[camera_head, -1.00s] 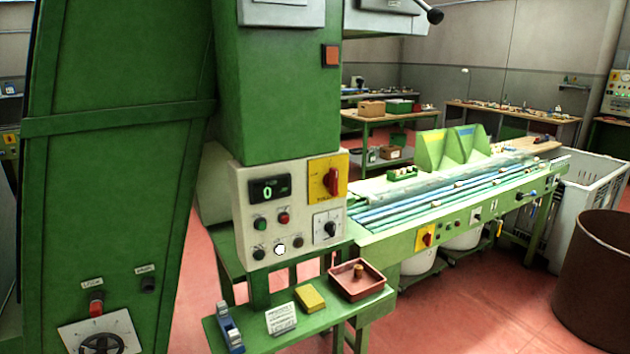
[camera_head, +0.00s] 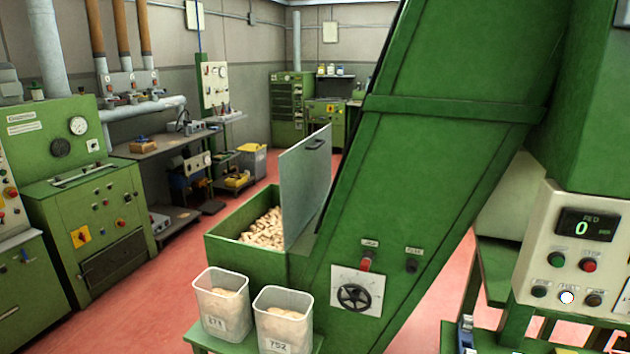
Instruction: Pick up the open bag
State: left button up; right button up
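No open bag can be made out in the head view. A green hopper (camera_head: 226,248) with its grey lid (camera_head: 305,185) raised holds a heap of cork stoppers (camera_head: 264,229). Two translucent bins stand in front of it on a green stand. The left bin (camera_head: 222,303) and the right bin (camera_head: 283,320) each hold pale contents and carry a number label. Neither of my grippers is in view.
A tall green machine (camera_head: 440,130) with a handwheel and a control panel (camera_head: 575,250) fills the right side. Green cabinets (camera_head: 85,225) and a workbench (camera_head: 165,150) line the left. Red floor (camera_head: 150,305) is clear between the cabinets and the hopper.

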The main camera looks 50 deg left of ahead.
aim_at(223, 301)
jog(key=u, duration=1.6)
